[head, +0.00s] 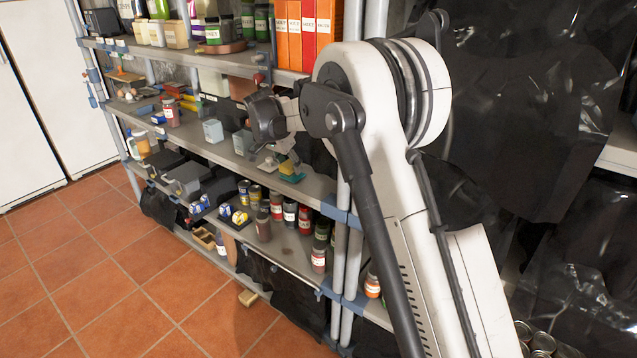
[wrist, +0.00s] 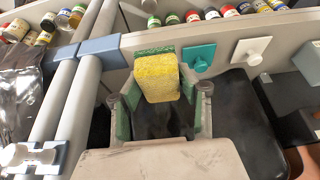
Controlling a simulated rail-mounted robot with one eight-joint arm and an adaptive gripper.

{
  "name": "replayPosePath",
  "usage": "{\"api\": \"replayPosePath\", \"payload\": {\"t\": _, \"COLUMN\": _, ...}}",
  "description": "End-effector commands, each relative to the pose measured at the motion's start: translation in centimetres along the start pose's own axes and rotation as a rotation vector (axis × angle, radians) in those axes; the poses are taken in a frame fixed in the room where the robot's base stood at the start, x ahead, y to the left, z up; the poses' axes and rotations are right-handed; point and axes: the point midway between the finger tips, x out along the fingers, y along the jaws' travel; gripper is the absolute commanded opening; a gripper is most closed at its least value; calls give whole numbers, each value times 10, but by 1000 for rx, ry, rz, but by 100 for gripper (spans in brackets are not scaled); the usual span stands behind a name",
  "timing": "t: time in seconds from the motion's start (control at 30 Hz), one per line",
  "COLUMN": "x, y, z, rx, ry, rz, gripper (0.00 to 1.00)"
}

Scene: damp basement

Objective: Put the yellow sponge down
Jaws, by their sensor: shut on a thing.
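The yellow sponge (wrist: 157,77) is between the two fingers of my gripper (wrist: 160,108) in the wrist view, with a green edge showing at its far side. The fingers have green inner faces and are shut on it. In the head view the sponge (head: 287,167) is a small yellow patch low over the middle shelf (head: 225,155), near its front right end. My gripper (head: 272,155) is partly hidden behind my own arm there. I cannot tell whether the sponge touches the shelf.
A teal hook plate (wrist: 199,60) and a white hook plate (wrist: 250,50) lie right of the sponge. Grey posts (wrist: 85,75) stand close on the left. Grey boxes (head: 213,131) stand farther along the shelf. Several jars (head: 290,212) fill the shelf below.

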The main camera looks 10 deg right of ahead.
Motion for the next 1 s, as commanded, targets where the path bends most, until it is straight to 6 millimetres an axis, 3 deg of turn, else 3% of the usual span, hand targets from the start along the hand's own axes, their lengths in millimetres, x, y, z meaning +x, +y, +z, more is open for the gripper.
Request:
{"api": "replayPosePath", "payload": {"t": 0.3, "x": 57, "y": 22, "z": -40, "rx": 3, "ry": -1, "rz": 1, "gripper": 1}}
{"api": "replayPosePath", "payload": {"t": 0.53, "x": 89, "y": 34, "z": -62, "rx": 1, "ry": 0, "rz": 0, "gripper": 1}}
{"api": "replayPosePath", "payload": {"t": 0.77, "x": 101, "y": 36, "z": -65, "rx": -1, "ry": 0, "rz": -1, "gripper": 1}}
{"api": "replayPosePath", "payload": {"t": 1.0, "x": 128, "y": 36, "z": -53, "rx": -1, "ry": 0, "rz": -1, "gripper": 1}}
